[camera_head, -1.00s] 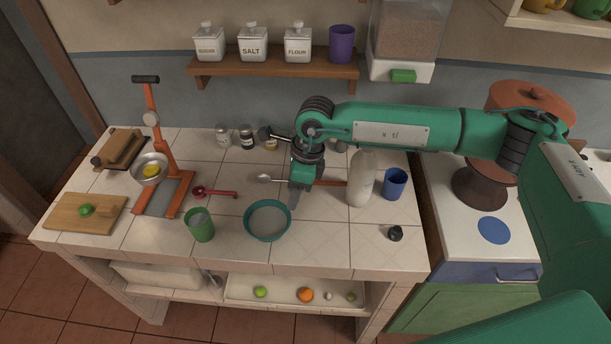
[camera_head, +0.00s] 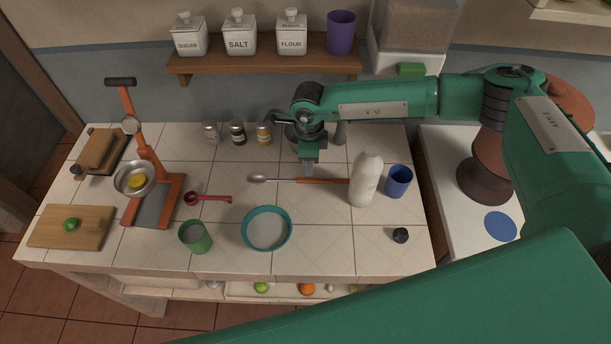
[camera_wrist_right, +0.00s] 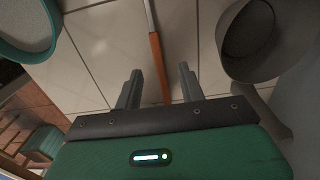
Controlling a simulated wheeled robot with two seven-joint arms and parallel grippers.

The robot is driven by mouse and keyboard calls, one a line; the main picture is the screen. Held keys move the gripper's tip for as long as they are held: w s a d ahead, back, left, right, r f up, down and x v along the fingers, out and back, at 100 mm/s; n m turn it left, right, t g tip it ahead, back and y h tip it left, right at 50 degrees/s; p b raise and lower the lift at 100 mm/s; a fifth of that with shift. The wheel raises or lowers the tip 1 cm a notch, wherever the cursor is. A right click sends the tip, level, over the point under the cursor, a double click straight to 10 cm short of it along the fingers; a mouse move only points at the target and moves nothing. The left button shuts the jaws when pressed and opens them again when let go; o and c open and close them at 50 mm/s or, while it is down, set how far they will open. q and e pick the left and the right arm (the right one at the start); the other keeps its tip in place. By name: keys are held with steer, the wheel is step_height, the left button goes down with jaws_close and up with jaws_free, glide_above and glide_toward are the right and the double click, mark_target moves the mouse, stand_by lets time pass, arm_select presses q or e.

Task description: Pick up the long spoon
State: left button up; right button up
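The long spoon (camera_head: 322,181) lies flat on the tiled counter, its metal bowl to the left and its orange-brown handle to the right, ending near the white bottle. My right gripper (camera_head: 308,172) points down at the middle of the spoon, partly covering it in the head view. In the right wrist view the gripper (camera_wrist_right: 158,86) has its two fingers apart, and the spoon handle (camera_wrist_right: 157,62) runs through the gap between them without visible contact. How high the fingertips are above the counter is unclear. My left gripper is not in view.
A white bottle (camera_head: 364,180) and blue cup (camera_head: 398,181) stand right of the spoon. A teal bowl (camera_head: 267,249) is in front, with a red measuring spoon (camera_head: 208,198) and green cup (camera_head: 194,236) to the left. Several spice jars (camera_head: 238,133) stand behind.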

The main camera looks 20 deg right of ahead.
mark_target(310, 179)
steer(key=shift+f, duration=0.4)
steer(key=shift+s+f+p, duration=0.2)
steer(key=shift+f+p, duration=0.55)
steer(key=shift+p, duration=0.15)
step_height(310, 179, down, 3)
steer(key=shift+d+f+p, duration=0.1)
steer(key=shift+f+p, duration=0.05)
steer(key=shift+p, duration=0.6)
steer(key=shift+f, duration=0.3)
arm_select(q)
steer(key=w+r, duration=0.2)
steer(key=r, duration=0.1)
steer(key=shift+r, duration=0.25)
arm_select(e)
jaws_close()
